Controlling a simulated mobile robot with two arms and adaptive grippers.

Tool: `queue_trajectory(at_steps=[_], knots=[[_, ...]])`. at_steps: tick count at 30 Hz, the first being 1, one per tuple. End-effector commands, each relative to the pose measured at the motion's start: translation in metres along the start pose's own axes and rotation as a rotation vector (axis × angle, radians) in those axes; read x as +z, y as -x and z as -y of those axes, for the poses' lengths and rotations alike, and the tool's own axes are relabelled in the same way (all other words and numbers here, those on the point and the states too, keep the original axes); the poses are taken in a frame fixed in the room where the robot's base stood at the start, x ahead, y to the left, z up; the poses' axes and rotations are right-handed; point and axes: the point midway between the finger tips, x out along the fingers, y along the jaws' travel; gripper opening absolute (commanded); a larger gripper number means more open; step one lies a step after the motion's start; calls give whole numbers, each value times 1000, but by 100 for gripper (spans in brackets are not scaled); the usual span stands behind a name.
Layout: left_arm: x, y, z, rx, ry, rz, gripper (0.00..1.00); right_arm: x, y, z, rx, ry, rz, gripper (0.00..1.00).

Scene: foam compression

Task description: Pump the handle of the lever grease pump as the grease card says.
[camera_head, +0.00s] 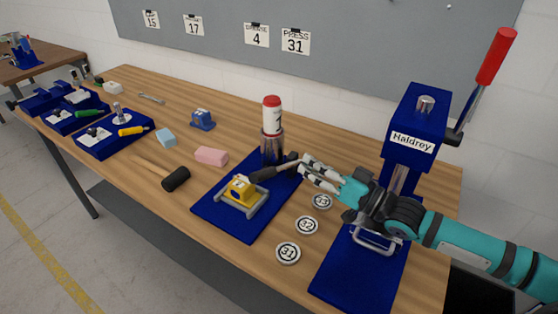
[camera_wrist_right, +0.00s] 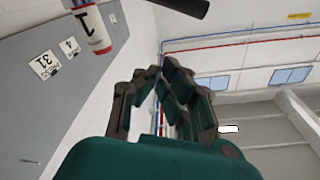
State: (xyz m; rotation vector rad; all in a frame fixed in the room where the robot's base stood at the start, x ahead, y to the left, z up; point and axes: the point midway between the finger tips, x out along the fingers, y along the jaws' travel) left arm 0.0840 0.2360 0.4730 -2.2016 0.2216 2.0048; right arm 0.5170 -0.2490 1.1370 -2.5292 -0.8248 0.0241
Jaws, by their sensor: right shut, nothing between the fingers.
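The lever grease pump stands on a blue base plate (camera_head: 222,212) in the middle of the bench. It has a metal cylinder (camera_head: 271,148), a white and red top (camera_head: 271,112) and a dark handle (camera_head: 275,170) slanting slightly up to the right. The grease card (camera_head: 256,35) on the wall board reads 4. My right gripper (camera_head: 312,170) is shut and empty beside the handle's right end; I cannot tell if they touch. In the right wrist view, its fingers (camera_wrist_right: 160,95) point up, with the handle (camera_wrist_right: 188,4) at the top edge, beyond the fingertips. My left gripper is not in view.
The blue Haldrey press (camera_head: 412,125) with a red-gripped lever stands right of the pump. Numbered discs (camera_head: 306,225) lie between them. A yellow block in a metal frame (camera_head: 242,192) sits on the pump's plate. Left are a mallet (camera_head: 176,180), a pink block (camera_head: 211,156) and blue fixtures.

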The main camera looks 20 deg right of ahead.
Motion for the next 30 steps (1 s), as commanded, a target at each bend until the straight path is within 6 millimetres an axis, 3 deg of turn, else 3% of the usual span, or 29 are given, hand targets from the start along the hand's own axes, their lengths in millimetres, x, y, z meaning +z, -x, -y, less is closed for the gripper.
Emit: queue_trajectory(at_steps=[8, 22, 30], knots=[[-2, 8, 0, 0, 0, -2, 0, -3, -24, 1, -2, 1, -4, 0], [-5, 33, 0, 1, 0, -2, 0, -3, -102, 2, -1, 1, -2, 0], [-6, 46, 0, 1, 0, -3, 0, 30, -89, 0, 2, 0, 2, 0]])
